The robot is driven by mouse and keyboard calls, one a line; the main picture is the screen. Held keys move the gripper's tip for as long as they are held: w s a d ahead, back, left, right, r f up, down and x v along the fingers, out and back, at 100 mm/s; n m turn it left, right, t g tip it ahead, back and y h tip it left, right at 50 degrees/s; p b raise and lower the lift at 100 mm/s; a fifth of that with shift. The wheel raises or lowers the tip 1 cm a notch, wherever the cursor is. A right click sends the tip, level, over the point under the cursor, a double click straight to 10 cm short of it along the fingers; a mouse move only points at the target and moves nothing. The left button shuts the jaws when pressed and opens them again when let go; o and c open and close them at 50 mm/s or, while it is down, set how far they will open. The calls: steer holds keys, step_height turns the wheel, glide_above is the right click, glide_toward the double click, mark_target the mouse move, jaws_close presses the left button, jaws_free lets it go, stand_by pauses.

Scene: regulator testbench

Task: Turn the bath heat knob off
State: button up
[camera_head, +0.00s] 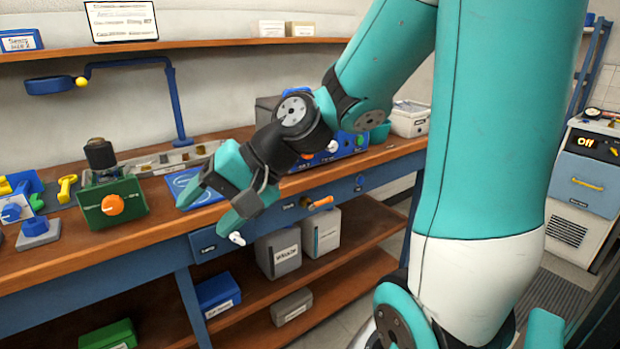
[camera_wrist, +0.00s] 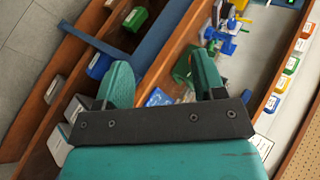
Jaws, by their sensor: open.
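I cannot read a bath heat label on any knob. A green box (camera_head: 95,208) on the bench has an orange knob (camera_head: 113,205) on its front. A blue box (camera_head: 347,152) behind my wrist shows a small white knob (camera_head: 333,146); the wrist partly hides it. A grey-and-blue cabinet (camera_head: 590,185) at the far right has a dark panel reading "Off" (camera_head: 586,141) with an orange mark. My gripper (camera_head: 213,213) is open and empty at the bench's front edge, right of the green box. In the wrist view its fingers (camera_wrist: 163,82) are spread apart.
A blue mat (camera_head: 190,190) lies just behind my gripper. A blue stand with an arm (camera_head: 177,100) rises from the bench. A white-and-blue block with a knob (camera_head: 15,210) is at left. Open floor (camera_head: 380,296) shows beyond the bench.

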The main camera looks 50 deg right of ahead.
steer(key=w+d+f+m+t+h+b, duration=0.1)
steer(key=w+d+f+m+t+b, duration=0.15)
steer(key=d+m, duration=0.3)
steer(key=w+d+f+m+t+h+b, duration=0.1)
steer(key=w+d+f+m+t+b, duration=0.1)
steer(key=d+f+m+t+b, duration=0.3)
steer(key=s+d+m+t+h+b, duration=0.25)
steer(key=d+m+h, duration=0.25)
steer(key=d+m, duration=0.5)
steer(key=s+d+m+t+h+b, duration=0.1)
steer(key=s+d+m+h, duration=0.35)
steer(key=d, duration=0.95)
steer(key=shift+h, duration=0.45)
steer(key=p+x, duration=0.1)
steer(key=x, duration=0.4)
steer(key=p+x, duration=0.2)
steer(key=x, duration=0.4)
steer(key=p+x, duration=0.2)
steer(key=x, duration=0.4)
steer(key=shift+w+a+r, duration=0.15)
steer(key=shift+w+r, duration=0.15)
steer(key=shift+w, duration=0.05)
steer(key=c, duration=0.9)
